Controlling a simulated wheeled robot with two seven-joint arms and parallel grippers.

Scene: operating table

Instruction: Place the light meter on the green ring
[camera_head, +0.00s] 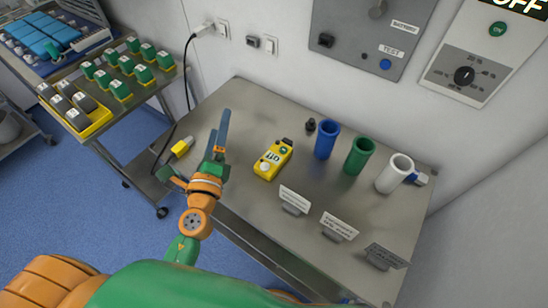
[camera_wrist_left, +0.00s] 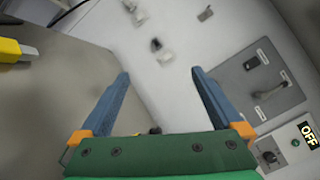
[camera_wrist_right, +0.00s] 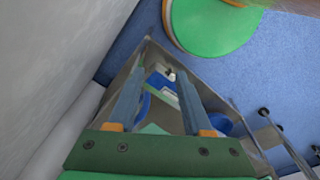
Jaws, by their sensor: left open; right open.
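The light meter is most likely the yellow handheld device (camera_head: 273,159) with a dark top, lying on the metal table in the head view. I see no flat green ring; an upright green open-topped cylinder (camera_head: 359,155) stands to the right of the device. My left gripper (camera_head: 219,132) is over the table's left part, left of the yellow device and apart from it. It is open and empty, and its fingers (camera_wrist_left: 160,75) also show in the left wrist view. My right gripper (camera_wrist_right: 161,72) shows only in the right wrist view, open, with nothing held.
A blue cylinder (camera_head: 326,139) and a white cylinder (camera_head: 394,173) flank the green one. Small signs (camera_head: 294,200) line the front edge. The wall bounds the table's back. A side cart (camera_head: 112,100) stands left.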

